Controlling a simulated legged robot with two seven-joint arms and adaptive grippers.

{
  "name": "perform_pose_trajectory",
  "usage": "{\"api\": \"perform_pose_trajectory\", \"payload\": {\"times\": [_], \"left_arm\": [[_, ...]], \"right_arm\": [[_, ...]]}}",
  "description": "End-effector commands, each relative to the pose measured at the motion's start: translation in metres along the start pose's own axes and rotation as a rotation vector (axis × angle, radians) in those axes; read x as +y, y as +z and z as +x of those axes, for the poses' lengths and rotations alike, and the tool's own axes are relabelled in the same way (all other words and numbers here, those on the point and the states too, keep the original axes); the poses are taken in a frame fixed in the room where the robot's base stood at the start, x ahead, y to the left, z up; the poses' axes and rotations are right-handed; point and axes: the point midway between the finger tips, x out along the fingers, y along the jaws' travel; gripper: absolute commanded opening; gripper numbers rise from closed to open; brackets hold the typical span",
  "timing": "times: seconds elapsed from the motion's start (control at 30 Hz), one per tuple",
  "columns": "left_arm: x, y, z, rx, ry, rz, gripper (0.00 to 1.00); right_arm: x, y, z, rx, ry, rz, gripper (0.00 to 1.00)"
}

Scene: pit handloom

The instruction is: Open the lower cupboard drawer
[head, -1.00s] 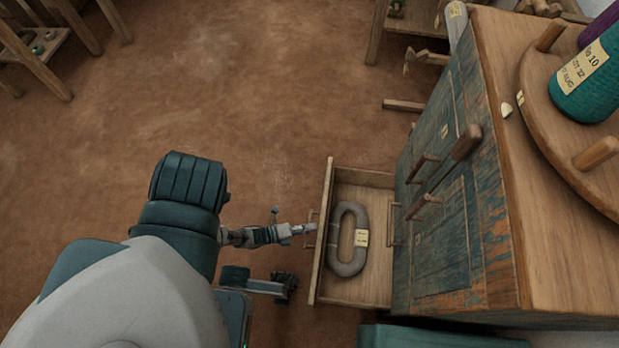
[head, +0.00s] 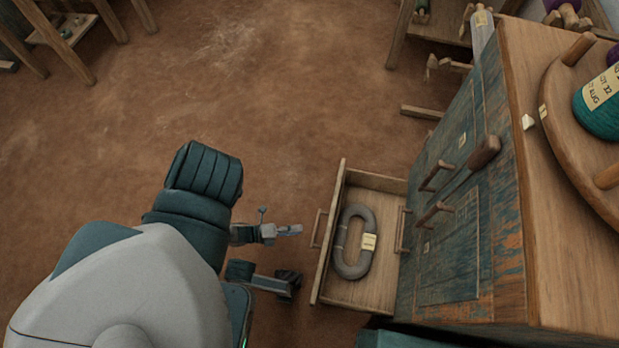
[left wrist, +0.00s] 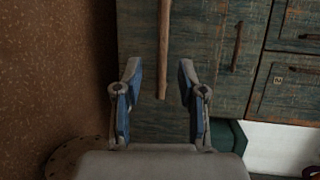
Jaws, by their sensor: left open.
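The lower drawer (head: 325,262) stands pulled out from the cupboard (head: 470,235) in the head view. It holds a grey oval hank (head: 344,258) with a pale label. Its bar handle (head: 317,228) is on the outer front at the left. My left gripper (head: 291,230) is just left of this handle, apart from it, open and empty. In the left wrist view, its two blue-grey fingers (left wrist: 158,92) are spread, with dark blue-green wood (left wrist: 140,45) behind and a long wooden bar between them. My right gripper is not in view.
Two more handles and a long wooden tool (head: 468,165) are on the cupboard face. A round wooden stand with a teal cone (head: 600,108) is on the cupboard top. Wooden frames stand at the back. The brown floor (head: 270,90) left of the drawer is clear.

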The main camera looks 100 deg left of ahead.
Motion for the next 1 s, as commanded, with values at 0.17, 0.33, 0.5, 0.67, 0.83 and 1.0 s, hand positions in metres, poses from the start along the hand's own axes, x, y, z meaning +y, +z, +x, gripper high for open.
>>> {"api": "perform_pose_trajectory", "payload": {"times": [0.17, 0.33, 0.5, 0.67, 0.83, 1.0], "left_arm": [[0.001, 0.000, -0.028, -0.001, 0.002, 0.000, 0.40], [0.000, 0.000, -0.036, 0.000, 0.000, -0.001, 0.40], [0.000, 0.000, -0.036, 0.000, 0.000, 0.000, 0.40], [0.000, 0.000, -0.036, 0.000, 0.000, 0.000, 0.40], [0.000, 0.000, -0.036, 0.000, 0.000, 0.000, 0.40], [0.001, 0.000, -0.036, 0.000, 0.001, 0.000, 0.40]], "right_arm": [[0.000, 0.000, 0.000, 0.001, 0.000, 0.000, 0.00], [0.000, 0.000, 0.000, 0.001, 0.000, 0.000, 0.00], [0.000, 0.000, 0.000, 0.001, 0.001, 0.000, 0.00], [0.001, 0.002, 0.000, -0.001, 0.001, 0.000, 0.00], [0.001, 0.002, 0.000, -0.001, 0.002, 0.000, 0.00], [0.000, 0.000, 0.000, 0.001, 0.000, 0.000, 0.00]]}}
